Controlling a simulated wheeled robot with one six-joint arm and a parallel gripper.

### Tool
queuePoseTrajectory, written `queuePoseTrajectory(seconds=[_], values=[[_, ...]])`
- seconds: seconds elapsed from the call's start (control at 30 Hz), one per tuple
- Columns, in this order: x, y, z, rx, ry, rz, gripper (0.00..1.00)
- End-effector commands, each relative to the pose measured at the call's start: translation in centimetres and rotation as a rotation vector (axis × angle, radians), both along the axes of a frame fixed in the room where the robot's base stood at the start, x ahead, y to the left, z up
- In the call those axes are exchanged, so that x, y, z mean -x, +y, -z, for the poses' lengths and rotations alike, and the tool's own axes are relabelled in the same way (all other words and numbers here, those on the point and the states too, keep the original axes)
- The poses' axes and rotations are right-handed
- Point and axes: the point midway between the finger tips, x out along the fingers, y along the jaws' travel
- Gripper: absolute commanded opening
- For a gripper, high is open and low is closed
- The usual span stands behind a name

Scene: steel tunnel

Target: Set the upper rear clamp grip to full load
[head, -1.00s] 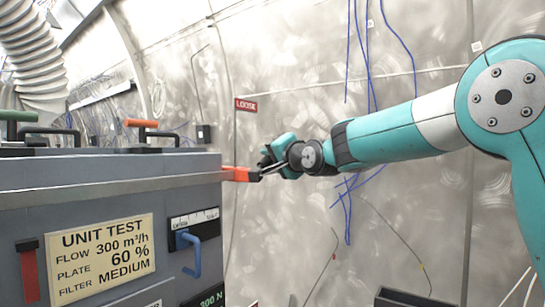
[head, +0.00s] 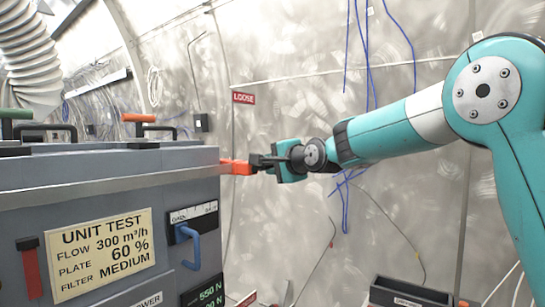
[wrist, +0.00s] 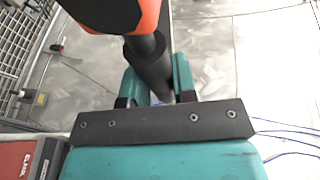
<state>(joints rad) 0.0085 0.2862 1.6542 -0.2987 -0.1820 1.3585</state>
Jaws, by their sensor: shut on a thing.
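The orange clamp grip (head: 236,167) sticks out at the upper right edge of the grey unit (head: 120,180). My gripper (head: 258,162) reaches it from the right and is shut on it. In the wrist view, my gripper (wrist: 157,92) has its teal-and-black fingers either side of the grip's black shaft (wrist: 150,62); its orange part (wrist: 148,14) shows at the top edge. The small green readout (head: 207,296) low on the unit's front appears to read 550 N on its upper line; the lower line is cut off. The clamp's body behind the unit edge is hidden.
A red LOOSE sign (head: 244,97) hangs on the wall above the grip. A dark bin (head: 410,292) stands at lower right.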

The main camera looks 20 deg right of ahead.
Motion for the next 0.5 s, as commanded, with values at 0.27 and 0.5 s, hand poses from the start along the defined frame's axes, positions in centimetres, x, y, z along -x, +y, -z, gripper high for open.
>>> queuePoseTrajectory(seconds=[0.27,0.5], values=[[0.00,-0.04,0.53,-0.044,0.034,0.000,0.00],[0.01,-0.02,0.64,-0.048,0.038,0.000,0.00]])
